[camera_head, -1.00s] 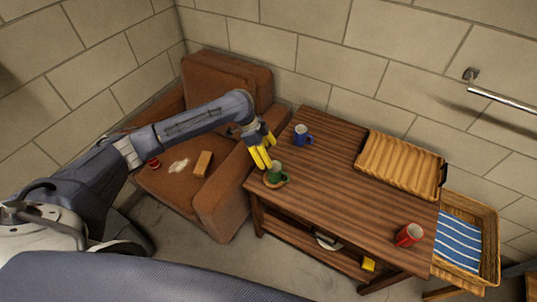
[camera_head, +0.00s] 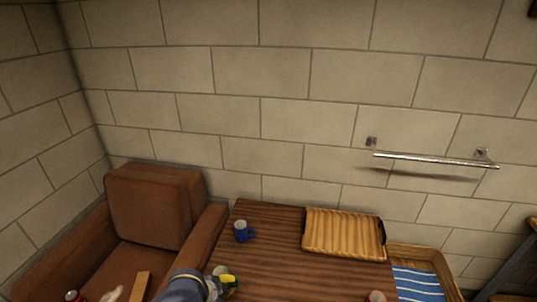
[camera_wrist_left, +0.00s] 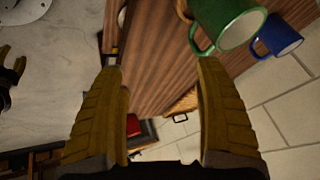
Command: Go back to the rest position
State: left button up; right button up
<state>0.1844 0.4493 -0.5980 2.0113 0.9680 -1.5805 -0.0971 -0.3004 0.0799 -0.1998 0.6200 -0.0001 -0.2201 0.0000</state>
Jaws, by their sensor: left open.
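My left gripper (camera_head: 228,282) is low in the head view, over the left front of the wooden table (camera_head: 275,215). In the left wrist view my left gripper (camera_wrist_left: 162,68) shows two yellow fingers spread apart with nothing between them. A green mug (camera_wrist_left: 232,18) is beyond the right fingertip there, apart from the finger. In the head view the pale rim beside the gripper (camera_head: 219,269) seems to be this mug, mostly hidden. A dark and yellow part at the left edge of the wrist view may be my right gripper (camera_wrist_left: 10,72); its jaws are unclear.
A blue mug (camera_head: 241,232) stands on the table, and also shows in the wrist view (camera_wrist_left: 277,38). A wicker tray (camera_head: 343,250) lies at the back right. A brown armchair (camera_head: 155,205) stands left; a basket (camera_head: 425,254) is right.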

pick_arm(q)
jog(key=s+a+r+n+t+y, duration=0.3)
jog(key=s+a+n+y, duration=0.55)
jog(key=s+a, duration=1.15)
jog(key=s+d+f+g+h, duration=0.1)
jog(key=d+f+g, duration=0.15)
jog(key=f, duration=1.25)
jog(key=s+d+f+g+h, duration=0.15)
jog(key=d+f, duration=0.25)
jog(key=f, duration=1.1)
jog(key=s+f+n+g+h, duration=0.1)
jog(key=s+f+n+g, duration=0.1)
jog(key=s+f, duration=1.8)
jog(key=shift+s+f+n+h, duration=0.35)
jog(key=shift+s+h, duration=0.05)
jog(key=shift+s, duration=0.2)
jog(key=shift+a, duration=0.1)
